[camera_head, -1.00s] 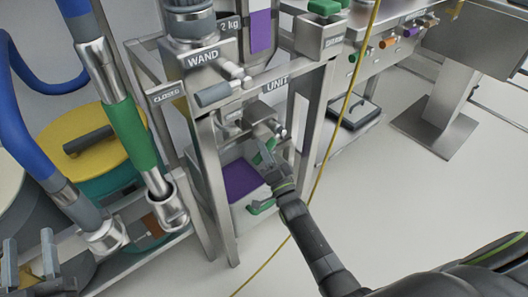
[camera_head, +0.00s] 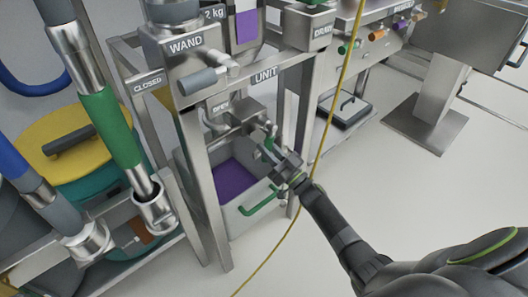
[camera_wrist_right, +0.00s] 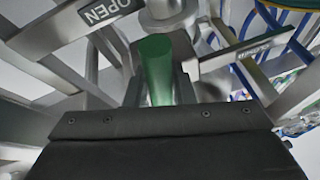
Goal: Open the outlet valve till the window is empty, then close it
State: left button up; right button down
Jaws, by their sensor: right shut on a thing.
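A metal bin (camera_head: 215,158) with purple contents stands below the valve. My left gripper is out of view.
A yellow hose (camera_head: 338,110) hangs across the view near my right arm. The frame posts (camera_head: 207,200) flank the bin. The bin has a green front handle (camera_head: 260,203). Drums with a yellow lid (camera_head: 95,140) and pipes stand left.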

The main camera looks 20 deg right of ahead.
jog(key=shift+w+d+f+n+g+y, duration=0.15)
jog(key=shift+d+n+g+y, duration=0.2)
jog(key=shift+n, duration=0.55)
jog(key=shift+w+d+r+n+g+y, duration=0.2)
jog(key=shift+d+n+y, duration=0.25)
jog(key=shift+n, duration=0.45)
jog(key=c, duration=1.2)
grip_release()
jog(key=shift+c, duration=0.2)
jog(key=v, duration=1.7)
jog(key=shift+s+d+p, duration=0.15)
jog(key=shift+d+p, duration=0.05)
jog(key=shift+p, duration=0.2)
